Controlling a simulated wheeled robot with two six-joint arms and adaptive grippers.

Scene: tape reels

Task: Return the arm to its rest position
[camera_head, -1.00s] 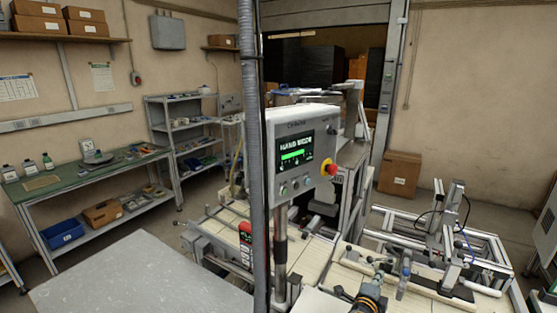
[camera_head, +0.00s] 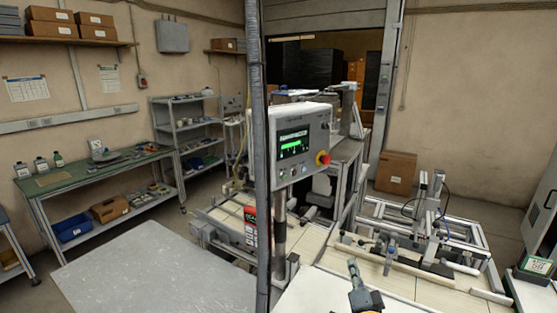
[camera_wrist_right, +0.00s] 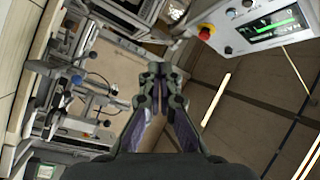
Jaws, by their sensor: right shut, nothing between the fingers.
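My right gripper (camera_head: 353,268) shows at the bottom of the head view, right of centre, above a pale work surface (camera_head: 325,293). In the right wrist view its fingers (camera_wrist_right: 158,72) are together with nothing held between them. No tape reel can be made out clearly at or near it. My left gripper is in neither view.
A control panel (camera_head: 298,119) with a green-lit screen and red button stands on a post left of my right gripper. A machine frame (camera_head: 425,235) stands to its right. A grey table (camera_head: 150,270) on the left is bare. A cardboard box (camera_head: 396,173) stands behind.

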